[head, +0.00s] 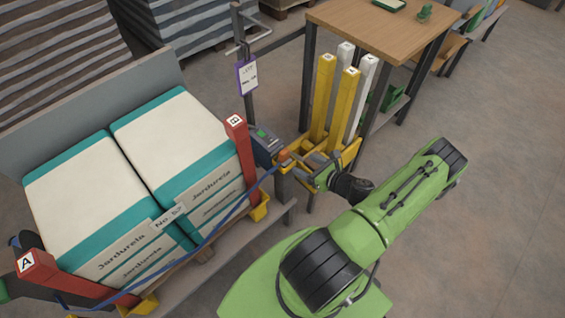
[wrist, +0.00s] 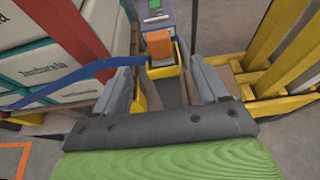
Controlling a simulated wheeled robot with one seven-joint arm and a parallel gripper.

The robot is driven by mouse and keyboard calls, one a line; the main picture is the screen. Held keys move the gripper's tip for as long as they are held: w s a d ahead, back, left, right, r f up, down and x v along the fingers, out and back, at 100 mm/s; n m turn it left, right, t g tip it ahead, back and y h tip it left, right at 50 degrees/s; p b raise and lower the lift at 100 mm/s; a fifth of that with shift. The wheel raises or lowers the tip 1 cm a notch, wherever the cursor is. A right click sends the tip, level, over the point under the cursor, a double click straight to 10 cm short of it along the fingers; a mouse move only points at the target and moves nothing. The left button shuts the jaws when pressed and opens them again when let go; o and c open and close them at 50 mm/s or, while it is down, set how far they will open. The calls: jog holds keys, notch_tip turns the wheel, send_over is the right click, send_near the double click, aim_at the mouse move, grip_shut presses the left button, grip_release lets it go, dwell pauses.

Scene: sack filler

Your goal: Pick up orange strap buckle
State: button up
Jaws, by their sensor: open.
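The orange strap buckle (wrist: 159,45) sits upright at the end of the blue strap (wrist: 85,71), against a grey device with a green screen (wrist: 152,5). In the head view the buckle (head: 283,155) is a small orange spot just beyond my gripper (head: 295,166). In the wrist view my gripper (wrist: 162,88) is open, with one grey finger on each side and the buckle ahead between them. It does not appear to hold anything. The buckle's lower part is partly hidden by the yellow-edged holder around it.
White and teal sacks (head: 165,135) stand on the left between red posts A (head: 60,275) and B (head: 242,160). Yellow and white posts (head: 325,95) stand in a yellow rack close to the right of my gripper. A wooden table (head: 375,35) is behind. Open floor lies right.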

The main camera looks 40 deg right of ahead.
aim_at(286, 156)
jog(key=b+x, duration=0.1)
jog(key=x, duration=0.4)
jog(key=b+x, duration=0.2)
jog(key=x, duration=0.4)
jog(key=shift+a+f, duration=0.2)
jog(key=shift+f, duration=0.1)
jog(key=shift+w, duration=0.45)
jog(key=c, duration=1.1)
